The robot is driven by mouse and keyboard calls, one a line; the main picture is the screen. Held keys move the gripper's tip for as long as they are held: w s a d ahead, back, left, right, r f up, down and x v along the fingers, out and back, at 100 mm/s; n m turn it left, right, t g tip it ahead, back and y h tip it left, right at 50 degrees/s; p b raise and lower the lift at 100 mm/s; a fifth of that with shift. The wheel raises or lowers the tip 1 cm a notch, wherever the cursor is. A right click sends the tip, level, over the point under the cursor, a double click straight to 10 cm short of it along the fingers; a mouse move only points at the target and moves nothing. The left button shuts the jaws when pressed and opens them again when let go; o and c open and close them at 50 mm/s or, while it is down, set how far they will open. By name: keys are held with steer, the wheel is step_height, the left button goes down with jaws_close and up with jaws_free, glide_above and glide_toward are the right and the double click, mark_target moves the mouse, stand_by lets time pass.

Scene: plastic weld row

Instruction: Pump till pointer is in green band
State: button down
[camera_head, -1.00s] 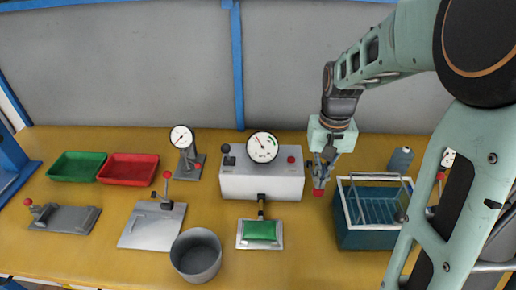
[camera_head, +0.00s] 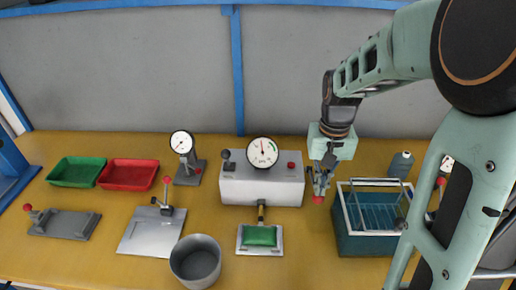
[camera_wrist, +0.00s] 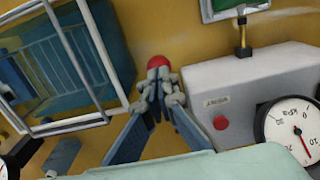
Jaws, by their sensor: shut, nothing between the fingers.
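A white-grey box (camera_head: 240,185) stands at the middle of the table and bears a round white gauge (camera_head: 262,153). The gauge's pointer is roughly upright, to the left of the small green band at the upper right. The gauge also shows, cut off, in the wrist view (camera_wrist: 292,128), with kPa marks and a red pointer. My gripper (camera_head: 319,188) is shut and empty right of the box. A red knob (camera_head: 318,200) is at its fingertips; in the wrist view the knob (camera_wrist: 158,62) is just beyond the tips. Whether they touch, and what bears the knob, I cannot tell.
A blue crate with a wire frame (camera_head: 368,244) stands close right of my gripper. The box has a black knob (camera_head: 225,154) and a red button (camera_head: 291,165). A green pad (camera_head: 259,236) lies in front, beside a grey bucket (camera_head: 195,262).

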step_height(320, 180, up, 9)
steer(key=w+p, duration=0.2)
steer(key=p, duration=0.5)
steer(key=shift+w, duration=0.25)
